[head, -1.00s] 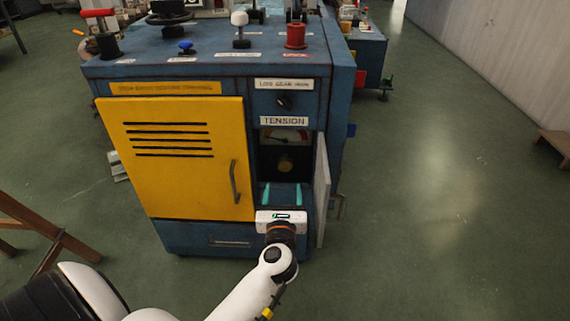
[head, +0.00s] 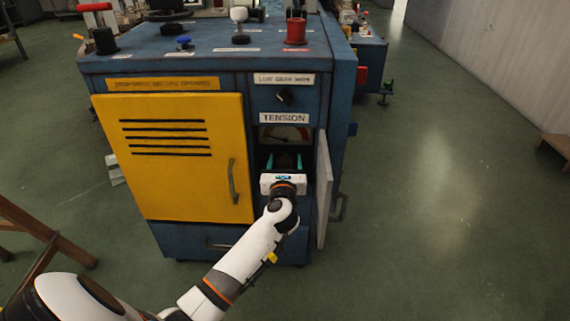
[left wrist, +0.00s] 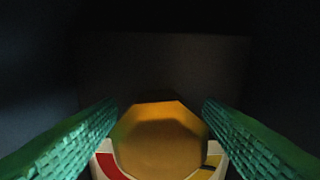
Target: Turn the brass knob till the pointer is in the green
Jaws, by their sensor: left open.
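The brass knob (left wrist: 160,140) fills the middle of the left wrist view, between the two green fingers of my open left gripper (left wrist: 160,106). Dark gaps show between knob and fingertips. In the head view my left gripper (head: 284,162) reaches into the recess under the TENSION label (head: 284,118) and hides the knob. The gauge (head: 285,134) shows above the gripper with a pale face and some red; its pointer cannot be made out clearly. In the left wrist view the dial shows a red band (left wrist: 110,165) and a yellow band (left wrist: 208,170). My right gripper is out of view.
A grey door (head: 323,190) stands open at the recess's right side. The closed yellow door (head: 175,185) with its handle (head: 232,182) is to the left. A small black knob (head: 284,96) sits above the label. Open floor lies to the right.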

